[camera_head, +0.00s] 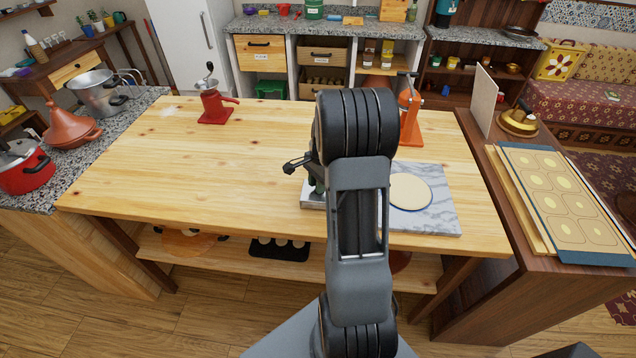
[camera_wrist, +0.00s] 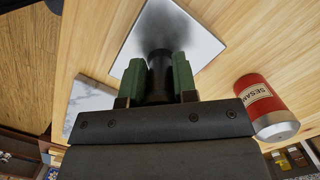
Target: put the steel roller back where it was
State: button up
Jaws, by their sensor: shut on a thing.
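My gripper (camera_wrist: 158,88) shows in the wrist view with its two green fingers closed on a dark, rounded piece (camera_wrist: 159,62). I take this piece to be the handle of the steel roller; the rest of it is hard to make out. It is over a shiny, square metal plate (camera_wrist: 190,45), and I cannot tell whether it touches the plate. In the head view my arm hides most of the gripper, and a bit of green finger (camera_head: 318,186) shows beside it. The plate's left edge (camera_head: 311,201) shows below that.
A marble slab (camera_head: 446,213) with a round, pale disc (camera_head: 409,192) lies right of my arm. A red can (camera_wrist: 263,98) is right of the plate in the wrist view. A red grinder (camera_head: 214,104) and an orange one (camera_head: 411,120) stand farther back. The table's left half is mostly clear.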

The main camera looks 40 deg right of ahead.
jog(key=shift+s+a+f, duration=0.1)
jog(key=shift+f, duration=0.45)
grip_shut()
jog(key=o, duration=1)
grip_release()
jog(key=shift+s+f, duration=0.1)
jog(key=shift+c, duration=0.2)
jog(key=r, duration=0.4)
jog(key=d+r, duration=0.1)
jog(key=r, duration=0.7)
jog(key=shift+w+d+r, duration=0.2)
jog(key=shift+d+r, duration=0.15)
jog(key=shift+d, duration=0.05)
jog(key=s+a+r+n+t+h, duration=0.1)
jog(key=s+a+r+n, duration=0.1)
jog(key=a+n, duration=0.3)
jog(key=s+a+r+n+t+h, duration=0.1)
jog(key=s+a+r+n, duration=0.15)
jog(key=a, duration=0.55)
jog(key=s+a+n+t, duration=0.2)
jog(key=s+a+n, duration=0.6)
jog(key=a+n, duration=0.1)
jog(key=shift+f+n, duration=0.45)
jog(key=shift+n, duration=0.2)
